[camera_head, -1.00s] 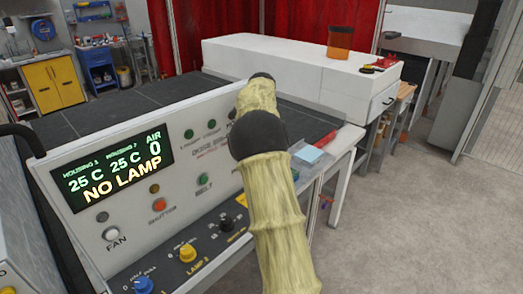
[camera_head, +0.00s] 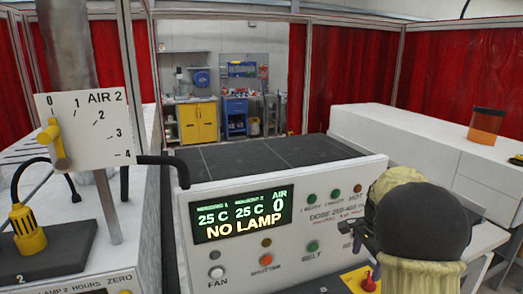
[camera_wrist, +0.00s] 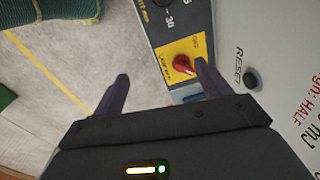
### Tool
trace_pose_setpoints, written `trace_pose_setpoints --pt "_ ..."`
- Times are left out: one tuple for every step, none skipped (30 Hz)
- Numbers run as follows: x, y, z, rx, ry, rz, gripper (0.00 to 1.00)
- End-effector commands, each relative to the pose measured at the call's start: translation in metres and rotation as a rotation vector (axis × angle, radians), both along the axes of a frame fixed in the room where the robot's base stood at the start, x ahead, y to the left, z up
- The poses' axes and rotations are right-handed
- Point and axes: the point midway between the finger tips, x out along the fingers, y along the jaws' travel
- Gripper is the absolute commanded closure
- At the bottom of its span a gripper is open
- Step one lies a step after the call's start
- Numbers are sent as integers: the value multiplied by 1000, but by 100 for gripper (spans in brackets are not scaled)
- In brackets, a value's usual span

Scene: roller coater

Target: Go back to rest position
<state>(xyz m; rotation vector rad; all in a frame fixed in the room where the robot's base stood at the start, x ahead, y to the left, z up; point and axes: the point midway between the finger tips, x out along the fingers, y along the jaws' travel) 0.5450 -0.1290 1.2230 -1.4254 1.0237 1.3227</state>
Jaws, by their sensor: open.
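My gripper (camera_wrist: 160,84) is open in the wrist view. Its two dark fingers are spread apart and nothing shows between them but floor and the panel edge. A red knob on a yellow plate (camera_wrist: 183,65) lies beyond the right finger, apart from it as far as I can tell. In the head view my arm, in its pale yellow cover with a black joint, fills the lower right. It hides part of the control panel (camera_head: 230,262), whose display (camera_head: 243,216) reads NO LAMP.
A black RESET button (camera_wrist: 251,79) is close right of the fingers. Left in the head view stand an AIR 2 gauge plate (camera_head: 88,128) and a yellow lamp plug (camera_head: 27,228). A long white housing (camera_head: 415,142) carries an amber jar (camera_head: 487,125). Open floor shows left in the wrist view.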

Motion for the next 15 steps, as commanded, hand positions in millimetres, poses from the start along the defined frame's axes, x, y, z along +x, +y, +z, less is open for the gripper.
trace_pose_setpoints --pt "-12 11 -3 -3 -7 76 24" --pt "-18 16 -5 -9 -13 127 24" --pt "-28 24 -8 -17 -21 194 24" --pt "-34 30 -10 -23 -27 247 24" --pt "-41 36 -13 -30 -34 298 24" --pt "-51 45 -16 -39 -40 370 24" --pt "-58 50 -18 -46 -47 423 24" --pt "-66 56 -21 -55 -52 477 24" --pt "-77 64 -24 -65 -60 548 24" --pt "-85 70 -26 -74 -66 603 24" --pt "-93 75 -29 -83 -70 659 24" --pt "-105 83 -32 -95 -79 731 24" --pt "-113 88 -35 -105 -84 787 24" --pt "-122 94 -37 -115 -90 845 24" --pt "-134 101 -40 -130 -98 919 24"
